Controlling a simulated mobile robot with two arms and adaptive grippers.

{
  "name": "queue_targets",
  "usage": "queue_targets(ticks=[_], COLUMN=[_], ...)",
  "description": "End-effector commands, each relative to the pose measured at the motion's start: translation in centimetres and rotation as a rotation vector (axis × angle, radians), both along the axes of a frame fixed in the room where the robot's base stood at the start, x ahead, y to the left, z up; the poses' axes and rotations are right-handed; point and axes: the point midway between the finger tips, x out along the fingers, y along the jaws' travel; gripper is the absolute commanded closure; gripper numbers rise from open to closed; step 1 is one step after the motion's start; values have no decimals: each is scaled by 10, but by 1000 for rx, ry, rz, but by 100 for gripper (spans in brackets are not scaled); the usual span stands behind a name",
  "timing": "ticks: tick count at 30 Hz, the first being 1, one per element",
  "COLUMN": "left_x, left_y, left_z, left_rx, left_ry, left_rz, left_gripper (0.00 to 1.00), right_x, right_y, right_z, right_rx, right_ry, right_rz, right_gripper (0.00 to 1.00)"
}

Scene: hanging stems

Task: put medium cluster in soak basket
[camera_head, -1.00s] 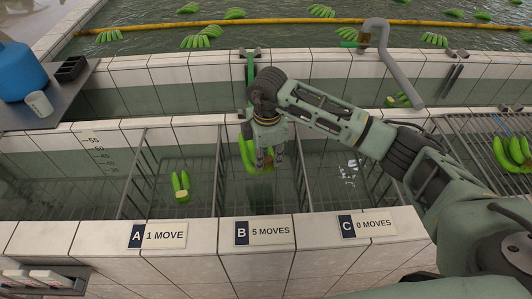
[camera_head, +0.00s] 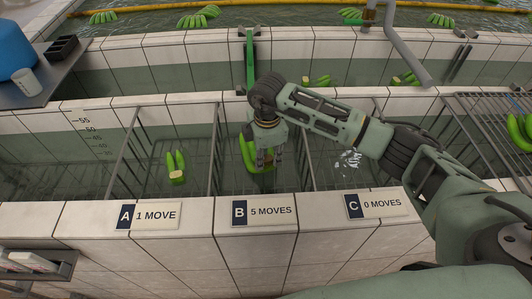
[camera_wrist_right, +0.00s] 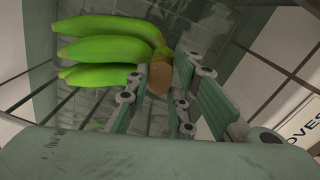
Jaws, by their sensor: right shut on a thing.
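A green banana cluster (camera_head: 247,150) hangs from my right gripper (camera_head: 269,157) in the wire-sided bay labelled B. In the right wrist view, the cluster (camera_wrist_right: 105,48) shows several green fingers and a brown crown between the jaws of the right gripper (camera_wrist_right: 162,76). The gripper is shut on the crown, and its jaws partly hide the cluster. I cannot tell whether the cluster touches the bay floor. A small cluster (camera_head: 176,166) is in bay A. My left gripper is not in view.
Wire dividers (camera_head: 213,150) separate the bays. Signs A (camera_head: 147,215), B (camera_head: 264,211) and C (camera_head: 373,204) mark the tiled front ledge. More bananas (camera_head: 517,130) lie on a rack at right. A cup (camera_head: 25,82) stands at left.

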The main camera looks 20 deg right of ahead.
Motion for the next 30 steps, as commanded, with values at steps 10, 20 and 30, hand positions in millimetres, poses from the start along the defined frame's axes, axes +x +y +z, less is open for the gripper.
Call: queue_targets(ticks=[10, 20, 30], left_x=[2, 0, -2], left_y=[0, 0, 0], left_z=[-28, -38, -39], left_rx=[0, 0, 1], left_ry=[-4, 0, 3], left_rz=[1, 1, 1], left_gripper=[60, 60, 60], right_x=[1, 1, 1], right_y=[0, 1, 0], right_z=[-37, -53, -54], right_rx=[1, 1, 0], right_ry=[-4, -4, -2], right_rz=[0, 0, 0], right_gripper=[100, 100, 100])
